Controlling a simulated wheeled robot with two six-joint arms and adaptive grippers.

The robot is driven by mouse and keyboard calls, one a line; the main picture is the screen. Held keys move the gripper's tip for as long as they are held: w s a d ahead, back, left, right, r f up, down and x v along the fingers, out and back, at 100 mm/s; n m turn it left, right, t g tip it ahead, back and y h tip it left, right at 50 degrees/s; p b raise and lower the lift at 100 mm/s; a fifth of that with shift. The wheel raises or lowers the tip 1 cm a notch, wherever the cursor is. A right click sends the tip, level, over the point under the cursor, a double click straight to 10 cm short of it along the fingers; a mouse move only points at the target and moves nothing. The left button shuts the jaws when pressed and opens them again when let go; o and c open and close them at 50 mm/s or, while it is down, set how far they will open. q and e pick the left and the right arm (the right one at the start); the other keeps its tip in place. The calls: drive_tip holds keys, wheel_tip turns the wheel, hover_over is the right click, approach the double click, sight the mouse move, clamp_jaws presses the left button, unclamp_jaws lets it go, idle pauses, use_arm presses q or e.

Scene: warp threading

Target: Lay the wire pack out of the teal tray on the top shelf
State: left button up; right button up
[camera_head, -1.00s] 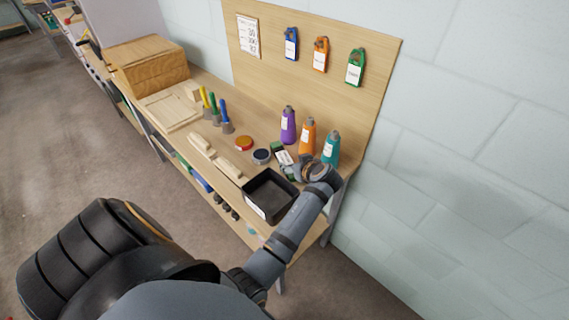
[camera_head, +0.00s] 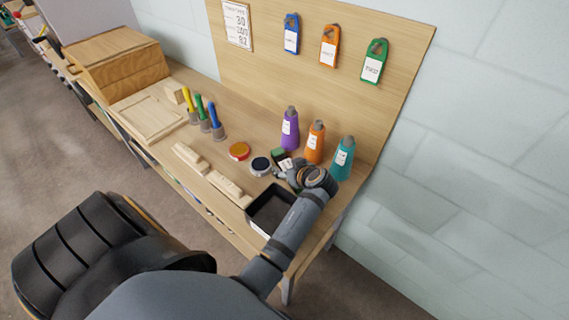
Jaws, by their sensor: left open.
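I see no teal tray and cannot make out a wire pack in this view. My left gripper (camera_head: 284,172) is low over the workbench (camera_head: 165,158), near its right end. It is open, and its fingers are small and partly hidden by my wrist. A small green and white item (camera_head: 281,157) lies just beyond the fingers; whether they touch it I cannot tell. An open black tray (camera_head: 254,218) stands on the bench beside my forearm, which covers part of it. My right gripper is not in view.
Purple (camera_head: 290,128), orange (camera_head: 315,142) and teal (camera_head: 343,158) bottles stand behind my wrist. A dark round tin (camera_head: 260,166) and an orange tin (camera_head: 239,151) lie to the left. Wooden blocks (camera_head: 229,189) line the front. Tags hang on the back panel (camera_head: 355,95).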

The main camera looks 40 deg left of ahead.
use_arm(q)
drive_tip(key=shift+s+d+r, duration=0.2)
drive_tip(key=shift+s+d, duration=0.05)
drive_tip(key=shift+d, duration=0.2)
drive_tip(key=shift+s+d+r, duration=0.1)
drive_tip(key=shift+d+r, duration=0.1)
drive_tip(key=shift+d, duration=0.1)
drive_tip(key=c, duration=0.5)
drive_tip(key=shift+a+f, duration=0.1)
drive_tip(key=shift+a, duration=0.05)
drive_tip(key=shift+c, duration=1.1)
drive_tip(key=shift+a+f, duration=0.1)
drive_tip(key=shift+c, duration=1.3)
clamp_jaws()
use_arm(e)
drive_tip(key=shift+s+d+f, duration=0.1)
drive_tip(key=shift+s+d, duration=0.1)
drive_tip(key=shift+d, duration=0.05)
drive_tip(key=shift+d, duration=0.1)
